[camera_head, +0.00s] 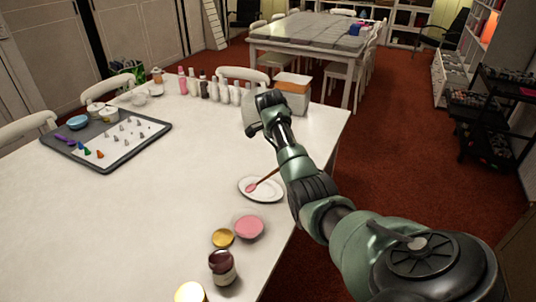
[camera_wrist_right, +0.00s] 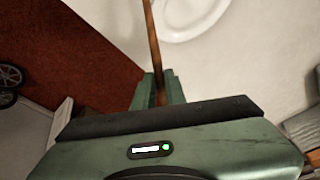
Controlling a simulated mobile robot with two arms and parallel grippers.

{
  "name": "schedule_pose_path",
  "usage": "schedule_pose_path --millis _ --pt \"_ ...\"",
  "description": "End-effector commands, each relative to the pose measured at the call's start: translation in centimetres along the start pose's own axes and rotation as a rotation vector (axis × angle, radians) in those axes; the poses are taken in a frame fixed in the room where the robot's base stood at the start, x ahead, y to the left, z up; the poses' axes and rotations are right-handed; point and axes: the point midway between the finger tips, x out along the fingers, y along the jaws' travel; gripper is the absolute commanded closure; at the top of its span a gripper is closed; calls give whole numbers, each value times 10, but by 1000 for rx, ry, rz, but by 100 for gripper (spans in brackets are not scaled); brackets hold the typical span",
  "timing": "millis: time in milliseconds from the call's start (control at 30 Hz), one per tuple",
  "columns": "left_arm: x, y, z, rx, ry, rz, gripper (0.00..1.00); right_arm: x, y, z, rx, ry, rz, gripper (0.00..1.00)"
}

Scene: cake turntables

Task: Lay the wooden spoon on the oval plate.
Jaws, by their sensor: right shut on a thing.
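The wooden spoon (camera_head: 265,179) has a thin brown handle and a pinkish bowl end. Its bowl end appears over the white oval plate (camera_head: 273,197), near the table's right edge; I cannot tell if it touches. The rest of the handle passes behind my right arm in the head view. In the right wrist view, my right gripper (camera_wrist_right: 160,86) is shut on the spoon handle (camera_wrist_right: 154,50). The plate's rim (camera_wrist_right: 190,38) shows beyond the jaws there. My right gripper's fingers are hidden by the arm in the head view. My left gripper is not in view.
A pink disc (camera_head: 249,227), a gold lid (camera_head: 223,238) and a dark jar (camera_head: 222,267) stand in front of the plate. A grey tray (camera_head: 160,130) with small coloured pieces lies at the left. Several bottles and a box (camera_head: 292,92) stand behind. The table's middle is clear.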

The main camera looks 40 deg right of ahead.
Motion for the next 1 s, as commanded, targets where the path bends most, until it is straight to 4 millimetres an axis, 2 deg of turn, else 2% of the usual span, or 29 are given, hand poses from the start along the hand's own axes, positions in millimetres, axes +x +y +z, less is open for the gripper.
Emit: schedule_pose_path --millis 133,300,500,600,767,1000 --pt "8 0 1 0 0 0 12 26 6 -2 374 -75 82 100" --pt "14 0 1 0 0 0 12 52 14 12 762 -144 134 100" --pt "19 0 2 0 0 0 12 71 20 26 1081 -193 150 100" --pt "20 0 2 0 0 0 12 76 23 29 1161 -202 151 100" --pt "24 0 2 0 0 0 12 81 24 30 1198 -205 150 100" --pt "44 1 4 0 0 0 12 98 24 34 1195 -204 150 100"
